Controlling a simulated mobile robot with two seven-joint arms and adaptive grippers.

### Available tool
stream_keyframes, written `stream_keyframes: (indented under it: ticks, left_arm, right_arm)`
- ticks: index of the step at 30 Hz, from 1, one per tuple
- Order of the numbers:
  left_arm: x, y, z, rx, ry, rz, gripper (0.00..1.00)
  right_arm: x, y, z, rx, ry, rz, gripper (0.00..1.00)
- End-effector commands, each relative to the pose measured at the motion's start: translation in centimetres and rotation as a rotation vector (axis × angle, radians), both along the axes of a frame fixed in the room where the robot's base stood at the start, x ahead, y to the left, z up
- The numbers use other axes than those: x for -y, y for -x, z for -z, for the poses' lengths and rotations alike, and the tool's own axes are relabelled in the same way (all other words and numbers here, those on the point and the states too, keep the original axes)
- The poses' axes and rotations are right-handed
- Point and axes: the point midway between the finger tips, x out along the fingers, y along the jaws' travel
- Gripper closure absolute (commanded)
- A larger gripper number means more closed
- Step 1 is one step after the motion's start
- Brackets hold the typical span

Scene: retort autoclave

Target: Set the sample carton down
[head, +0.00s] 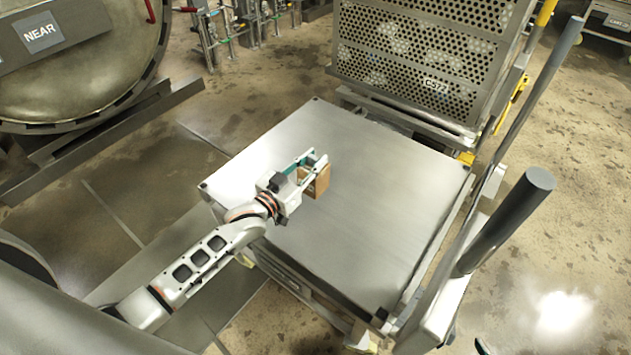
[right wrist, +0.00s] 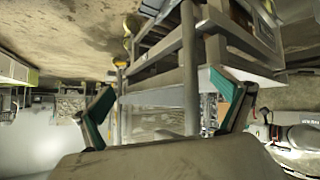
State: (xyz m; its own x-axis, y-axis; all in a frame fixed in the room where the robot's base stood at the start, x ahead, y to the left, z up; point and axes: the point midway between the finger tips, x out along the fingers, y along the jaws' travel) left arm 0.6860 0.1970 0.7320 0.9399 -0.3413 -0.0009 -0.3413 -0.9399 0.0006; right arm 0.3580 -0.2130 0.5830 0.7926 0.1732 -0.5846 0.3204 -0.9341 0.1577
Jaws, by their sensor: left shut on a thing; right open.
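The sample carton (head: 319,183) is a small brown box in the head view, over the middle of the grey metal table top (head: 385,225). My left gripper (head: 311,165) is shut on the carton, reaching in from the left. From this angle I cannot tell whether the carton's bottom touches the table top or hangs just above it. The gripper's fingers hide part of the carton. My right gripper (right wrist: 165,98) shows in the right wrist view with its two green-padded fingers wide apart and nothing between them.
A perforated metal crate (head: 420,55) marked CS72 stands behind the table. Grey posts (head: 505,220) rise along the right side. A round vessel door (head: 75,65) marked NEAR is at the upper left. The table top around the carton is bare.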

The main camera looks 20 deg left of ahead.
Motion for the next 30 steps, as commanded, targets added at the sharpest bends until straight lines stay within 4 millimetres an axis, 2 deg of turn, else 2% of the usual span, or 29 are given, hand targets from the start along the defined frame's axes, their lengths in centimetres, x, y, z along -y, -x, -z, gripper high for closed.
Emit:
stream_keyframes:
  ticks: [1, 3, 11, 17, 19, 24, 30]
  left_arm:
    - [0.0, 0.1, 1.8, -0.008, 0.0, 0.0, 1.0]
    - [0.0, 0.1, 2.8, -0.005, 0.0, 0.0, 1.0]
    - [0.0, 0.0, 4.2, 0.001, 0.001, 0.0, 1.0]
    - [0.0, 0.1, 7.3, -0.006, -0.001, 0.0, 1.0]
    - [0.0, 0.1, 8.1, -0.004, 0.001, 0.0, 1.0]
    - [0.0, 0.0, 8.0, 0.002, 0.0, 0.0, 1.0]
    - [0.0, 0.0, 8.2, 0.001, 0.0, 0.0, 1.0]
  right_arm:
    - [0.1, 0.3, 0.8, -0.008, 0.004, -0.001, 0.0]
    - [0.2, 0.3, 1.1, -0.01, 0.008, -0.001, 0.0]
    - [0.3, 0.3, 1.2, -0.01, 0.013, -0.002, 0.0]
    - [0.3, 0.9, 2.6, -0.029, 0.016, -0.003, 0.0]
    - [0.2, 0.6, 2.4, -0.021, 0.013, -0.003, 0.0]
    - [0.0, -0.4, 1.1, 0.008, 0.011, -0.007, 0.0]
    - [0.1, -0.6, 1.1, 0.011, 0.014, -0.009, 0.0]
